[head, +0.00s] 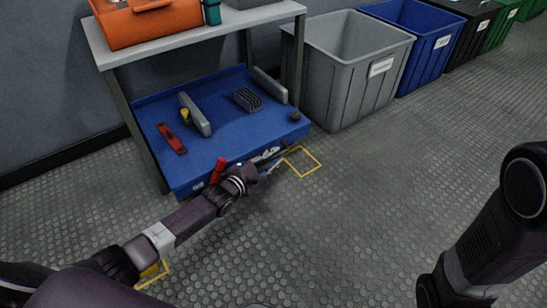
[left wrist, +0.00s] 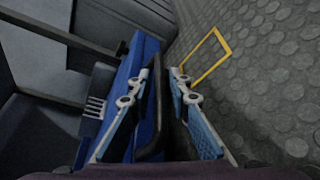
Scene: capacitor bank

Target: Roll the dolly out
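The blue dolly (head: 225,125) stands on the floor under a shelf; in the left wrist view its blue side (left wrist: 148,60) shows too. My left gripper (head: 272,158) is at the dolly's front edge, towards its right end. In the left wrist view the two fingers (left wrist: 158,95) are apart. A black bar handle (left wrist: 157,115) on the dolly's front runs between them, closer to the left finger; I cannot tell whether they touch. In the head view my arm and gripper hide part of the front edge. My right arm shows at the right, but its gripper does not.
The shelf (head: 200,38) carries an orange bin (head: 150,22). A red tool (head: 172,139), grey bars and a finned block (head: 248,99) lie on the dolly. A grey bin (head: 345,85) stands close on the right. The floor in front is clear, with yellow marks (head: 302,175).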

